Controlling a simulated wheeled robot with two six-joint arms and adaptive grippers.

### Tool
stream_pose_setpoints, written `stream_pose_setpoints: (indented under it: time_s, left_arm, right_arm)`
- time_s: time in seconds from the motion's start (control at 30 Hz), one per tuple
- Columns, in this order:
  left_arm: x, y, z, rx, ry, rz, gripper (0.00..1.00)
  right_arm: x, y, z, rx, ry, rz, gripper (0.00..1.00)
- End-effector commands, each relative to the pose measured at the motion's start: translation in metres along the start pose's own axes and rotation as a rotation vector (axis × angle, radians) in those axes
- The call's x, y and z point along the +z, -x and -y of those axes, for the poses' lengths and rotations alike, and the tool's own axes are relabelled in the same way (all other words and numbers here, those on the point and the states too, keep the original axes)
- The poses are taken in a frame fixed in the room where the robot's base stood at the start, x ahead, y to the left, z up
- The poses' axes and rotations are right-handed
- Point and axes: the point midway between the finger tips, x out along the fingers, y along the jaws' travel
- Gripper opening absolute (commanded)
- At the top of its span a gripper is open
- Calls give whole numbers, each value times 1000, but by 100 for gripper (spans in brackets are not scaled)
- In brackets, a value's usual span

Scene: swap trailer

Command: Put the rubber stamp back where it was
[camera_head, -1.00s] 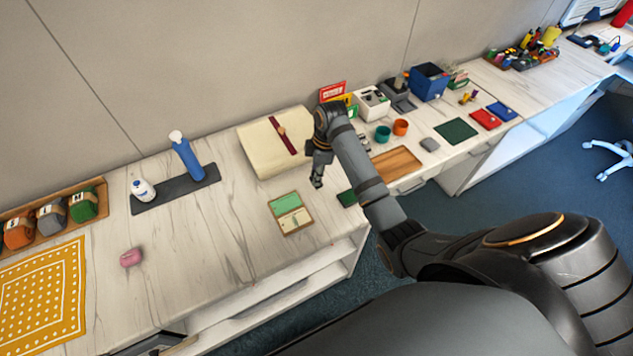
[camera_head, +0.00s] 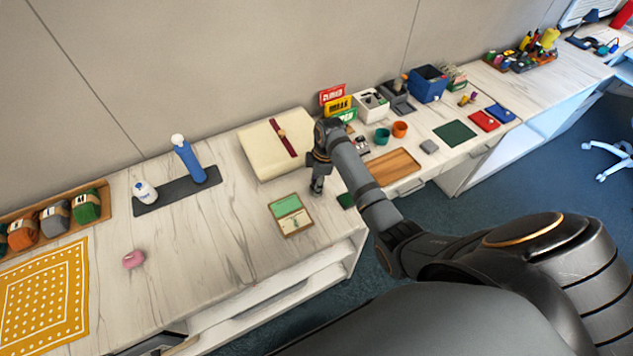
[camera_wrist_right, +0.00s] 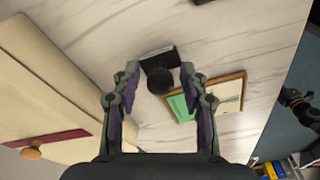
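The black rubber stamp (camera_wrist_right: 160,76), with a round knob and a rectangular base, shows between the fingertips in the right wrist view. It appears to stand on the table with its knob toward the camera. My right gripper (camera_wrist_right: 160,74) is open around or just above it, with a gap on each side of the knob. In the head view my right gripper (camera_head: 317,191) points down between the cream book and the green-and-cream tray, and the stamp cannot be made out.
The cream book (camera_head: 262,152) lies behind the gripper. The tray (camera_head: 291,214) lies close to the stamp, at front left. A dark green item (camera_head: 346,200) is just right. A grey mat (camera_head: 165,199) with bottles lies farther left. Bare table (camera_head: 225,235) lies left of the tray.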

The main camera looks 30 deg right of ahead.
Motion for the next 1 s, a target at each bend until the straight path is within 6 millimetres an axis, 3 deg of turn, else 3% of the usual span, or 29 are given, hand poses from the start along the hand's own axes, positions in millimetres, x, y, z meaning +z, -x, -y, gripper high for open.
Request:
stream_pose_setpoints:
  time_s: [0.37,0.73,0.8,1.0]
  left_arm:
    - [0,-2,0,0,0,0,0]
    - [2,-19,-1,0,0,1,0]
    - [2,-14,-1,0,0,1,0]
    - [2,-8,0,-1,0,1,0]
  right_arm:
    - [0,9,-1,3,1,0,47]
    - [0,92,-2,6,2,-1,47]
    - [0,108,-1,3,0,1,47]
    - [-1,124,0,0,0,0,47]
